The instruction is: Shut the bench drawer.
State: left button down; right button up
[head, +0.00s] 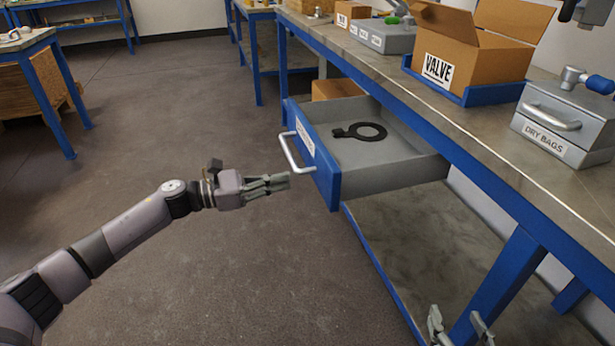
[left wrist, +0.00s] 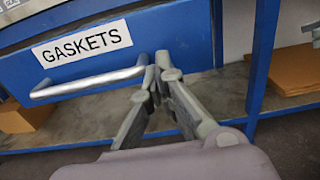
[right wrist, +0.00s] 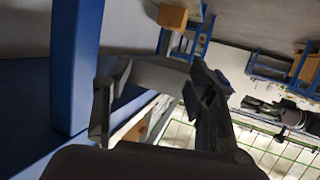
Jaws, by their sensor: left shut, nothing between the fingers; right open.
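The bench drawer (head: 328,185) stands pulled out from under the bench, with a blue front, grey inside and a silver bar handle (head: 290,152). A dark ring-shaped gasket with a tab (head: 362,131) lies in it. In the left wrist view the drawer front (left wrist: 180,40) carries a GASKETS label, and its handle (left wrist: 90,83) ends close to my fingertips. My left gripper (head: 288,180) is shut and empty, just in front of the drawer front, below the handle; contact cannot be told. My right gripper (head: 460,325) is open and empty, low by the bench leg at the bottom right.
The bench top (head: 455,112) holds a VALVE box (head: 470,50) in a blue tray, a grey DRY BAGS case (head: 565,120) and another grey case (head: 385,37). A blue bench leg (head: 500,285) stands near my right gripper. The floor (head: 150,120) left of the drawer is clear.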

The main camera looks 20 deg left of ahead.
aim_at(319, 173)
pick_arm(q)
jog(key=x, duration=0.6)
jog(key=shift+a, duration=0.1)
jog(key=shift+w+d, duration=0.3)
jog(key=shift+d, duration=0.15)
pick_arm(e)
jog(key=shift+w+a+r+t+y, duration=0.1)
jog(key=shift+w+r+t+y, duration=0.1)
jog(key=shift+r+t, duration=0.25)
jog(key=shift+w+a+r+t+y, duration=0.15)
jog(key=shift+r+t, duration=0.1)
jog(key=shift+r, duration=0.25)
